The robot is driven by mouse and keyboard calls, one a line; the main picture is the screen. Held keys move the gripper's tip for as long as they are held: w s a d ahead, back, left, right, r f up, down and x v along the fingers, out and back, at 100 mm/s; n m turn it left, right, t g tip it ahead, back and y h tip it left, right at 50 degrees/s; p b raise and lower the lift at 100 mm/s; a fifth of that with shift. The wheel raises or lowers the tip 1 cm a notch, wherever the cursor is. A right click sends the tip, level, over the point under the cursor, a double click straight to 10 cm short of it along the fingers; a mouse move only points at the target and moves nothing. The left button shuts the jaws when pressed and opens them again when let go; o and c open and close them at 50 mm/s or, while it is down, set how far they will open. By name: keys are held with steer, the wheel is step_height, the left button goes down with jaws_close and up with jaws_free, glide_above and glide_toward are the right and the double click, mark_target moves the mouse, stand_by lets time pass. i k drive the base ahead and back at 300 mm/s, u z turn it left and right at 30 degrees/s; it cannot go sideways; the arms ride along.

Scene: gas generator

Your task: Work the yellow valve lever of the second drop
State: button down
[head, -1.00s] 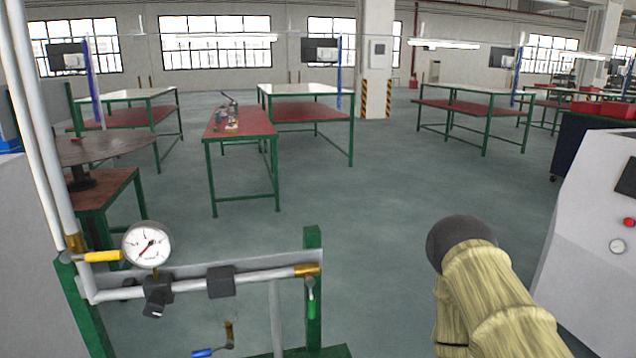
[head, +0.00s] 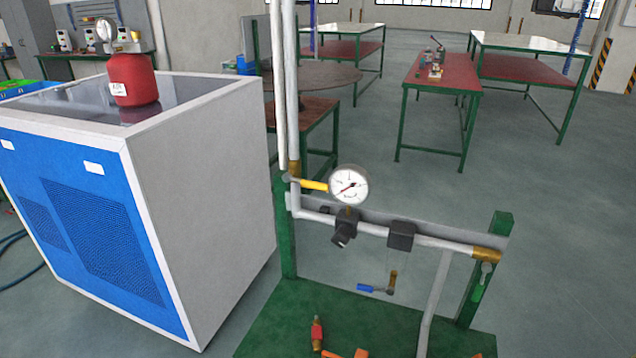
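A yellow valve lever (head: 314,185) points to the right from a brass fitting (head: 294,169) on the vertical grey pipe. It lies roughly level, just left of a round white pressure gauge (head: 349,185). This is the only yellow lever I see, and I cannot tell which drop it belongs to. A dark regulator (head: 345,229) sits below the gauge on the horizontal pipe. My gripper is not in view.
A green stand (head: 285,225) carries the pipes. A blue lever (head: 370,288) hangs below, and red and orange parts show at the bottom edge. A blue-and-white cabinet (head: 222,200) with a red tank (head: 132,80) stands left. Floor (head: 560,220) is clear at right.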

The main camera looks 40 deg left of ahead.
mark_target(288, 178)
steer(key=u, duration=0.8)
steer(key=k, duration=0.3)
steer(key=z, duration=0.25)
